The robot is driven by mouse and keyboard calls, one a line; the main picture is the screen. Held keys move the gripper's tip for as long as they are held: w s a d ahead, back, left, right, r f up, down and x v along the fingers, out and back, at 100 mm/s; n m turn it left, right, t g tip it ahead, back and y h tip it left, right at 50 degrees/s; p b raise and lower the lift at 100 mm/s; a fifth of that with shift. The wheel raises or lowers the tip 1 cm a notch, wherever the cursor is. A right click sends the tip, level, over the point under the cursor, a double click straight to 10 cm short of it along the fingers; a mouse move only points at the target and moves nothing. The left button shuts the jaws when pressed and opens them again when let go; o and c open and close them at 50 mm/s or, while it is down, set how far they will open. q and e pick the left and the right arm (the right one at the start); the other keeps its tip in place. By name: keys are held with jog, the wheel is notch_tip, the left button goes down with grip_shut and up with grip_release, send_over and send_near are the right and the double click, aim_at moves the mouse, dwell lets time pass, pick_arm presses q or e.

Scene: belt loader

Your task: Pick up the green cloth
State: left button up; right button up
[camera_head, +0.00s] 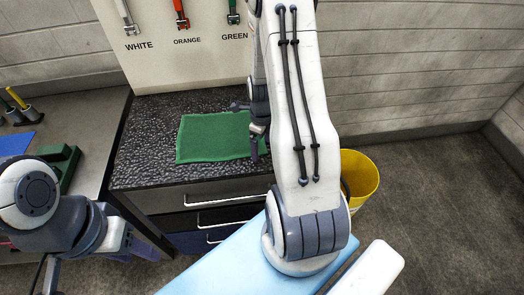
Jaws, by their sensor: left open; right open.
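The green cloth (208,138) lies flat and spread out on the dark speckled top of the drawer cabinet (150,155). My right gripper (250,128) is at the cloth's right edge, with its fingers apart and nothing seen between them. I cannot tell whether it touches the cloth. My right arm hides the area just right of the gripper. My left gripper (128,243) is low at the left, in front of the cabinet and well away from the cloth. Its fingers are small and partly hidden.
A board (185,75) with hanging tools marked white, orange and green stands behind the cabinet. A metal workbench (85,115) with a green block (62,165) and a blue item (15,143) is at the left. A yellow bucket (361,175) stands right of the cabinet. Floor at the right is clear.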

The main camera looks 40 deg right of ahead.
jog(key=shift+f, duration=0.2)
jog(key=shift+c, duration=0.3)
grip_shut()
notch_tip(320, 180, up, 39)
jog(key=p, duration=1.5)
